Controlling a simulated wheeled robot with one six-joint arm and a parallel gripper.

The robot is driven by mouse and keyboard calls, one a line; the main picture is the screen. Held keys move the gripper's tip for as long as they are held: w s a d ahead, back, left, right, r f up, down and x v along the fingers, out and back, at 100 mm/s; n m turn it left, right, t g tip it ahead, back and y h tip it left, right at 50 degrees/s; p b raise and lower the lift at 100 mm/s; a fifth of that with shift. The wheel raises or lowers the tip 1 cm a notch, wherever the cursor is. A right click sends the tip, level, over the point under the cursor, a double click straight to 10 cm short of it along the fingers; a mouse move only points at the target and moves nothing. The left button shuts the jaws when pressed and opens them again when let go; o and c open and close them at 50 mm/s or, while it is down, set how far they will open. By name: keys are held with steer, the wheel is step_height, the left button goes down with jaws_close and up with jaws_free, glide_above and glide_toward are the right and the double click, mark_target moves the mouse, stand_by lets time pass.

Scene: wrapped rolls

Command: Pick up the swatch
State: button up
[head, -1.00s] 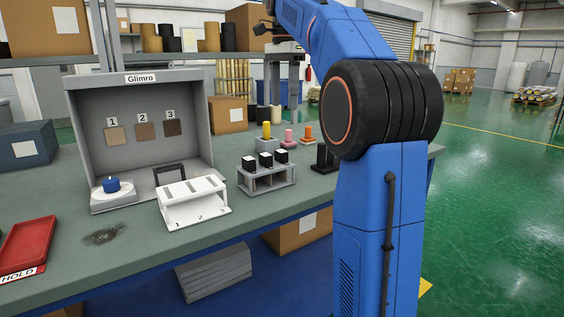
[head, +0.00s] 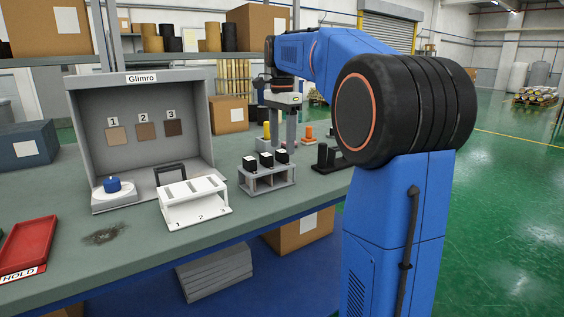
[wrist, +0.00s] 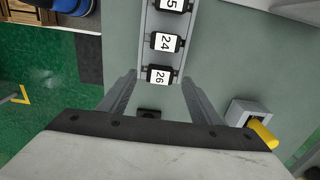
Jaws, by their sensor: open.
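A grey rack (head: 262,186) on the bench holds three black pieces with white tops, which look like the swatches. In the wrist view the white tops read 26 (wrist: 159,77), 24 (wrist: 163,41) and a partly cut-off number ending in 5 (wrist: 172,5).
A white stand (head: 193,205) numbered 1 to 3 is left of the rack, before the grey Glimro booth (head: 85,130). A red HOLD tray (head: 30,243) lies far left. A yellow cylinder (wrist: 262,133) on a grey block and a black stand (head: 326,158) are nearby.

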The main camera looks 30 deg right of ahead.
steer(key=shift+f, duration=1.1)
steer(key=c, duration=1.1)
steer(key=shift+c, duration=0.2)
